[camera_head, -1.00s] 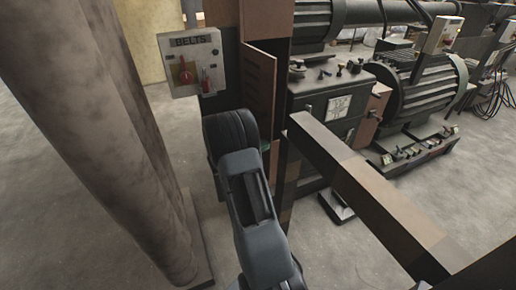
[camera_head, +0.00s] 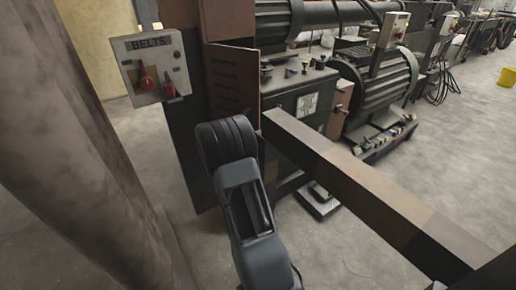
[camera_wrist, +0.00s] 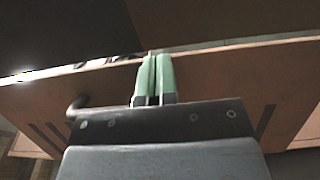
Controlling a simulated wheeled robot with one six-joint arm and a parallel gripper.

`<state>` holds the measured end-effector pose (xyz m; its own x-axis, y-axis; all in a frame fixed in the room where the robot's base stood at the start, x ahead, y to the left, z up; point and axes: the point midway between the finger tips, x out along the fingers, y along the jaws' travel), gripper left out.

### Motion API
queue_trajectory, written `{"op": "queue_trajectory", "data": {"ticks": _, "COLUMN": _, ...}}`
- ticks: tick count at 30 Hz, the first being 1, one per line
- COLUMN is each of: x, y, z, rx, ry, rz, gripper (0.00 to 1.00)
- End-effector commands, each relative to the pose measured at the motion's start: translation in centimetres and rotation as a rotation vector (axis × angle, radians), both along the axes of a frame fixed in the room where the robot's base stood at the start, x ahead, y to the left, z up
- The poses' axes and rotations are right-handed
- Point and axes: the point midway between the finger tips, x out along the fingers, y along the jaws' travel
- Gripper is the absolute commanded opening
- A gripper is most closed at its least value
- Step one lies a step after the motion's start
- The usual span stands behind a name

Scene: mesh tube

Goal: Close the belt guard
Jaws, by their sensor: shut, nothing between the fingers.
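The belt guard (camera_head: 232,80) is a reddish-brown hinged panel with slots, standing ajar from the dark machine cabinet in the head view. In the wrist view its slotted face (camera_wrist: 225,85) spans the picture, with a dark handle (camera_wrist: 76,106) left of my gripper. My gripper (camera_wrist: 152,56) has green fingers closed together, with nothing between them. The fingertips overlap the panel near its upper edge in the picture; I cannot tell whether they touch it. In the head view my own arm hides the gripper and the guard's lower part.
A grey BELTS switch box (camera_head: 154,66) with red controls is at the upper left. A thick column (camera_head: 75,165) stands at the left. A long brown-and-black beam (camera_head: 365,190) crosses the right side. Motors (camera_head: 375,90) stand behind. Floor shows beyond the beam.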

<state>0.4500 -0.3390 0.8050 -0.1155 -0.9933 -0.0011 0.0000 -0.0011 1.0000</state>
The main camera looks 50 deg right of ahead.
Motion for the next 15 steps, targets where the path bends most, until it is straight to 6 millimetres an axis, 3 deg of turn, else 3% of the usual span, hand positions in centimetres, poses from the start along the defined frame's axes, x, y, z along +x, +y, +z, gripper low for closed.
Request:
{"op": "queue_trajectory", "data": {"ticks": 9, "x": 0.0, "y": 0.2, "z": 0.1, "rx": -0.001, "ry": -0.001, "rz": 0.001, "gripper": 0.00}}
{"op": "queue_trajectory", "data": {"ticks": 15, "x": -0.3, "y": 2.3, "z": -0.1, "rx": 0.000, "ry": -0.001, "rz": 0.002, "gripper": 0.00}}
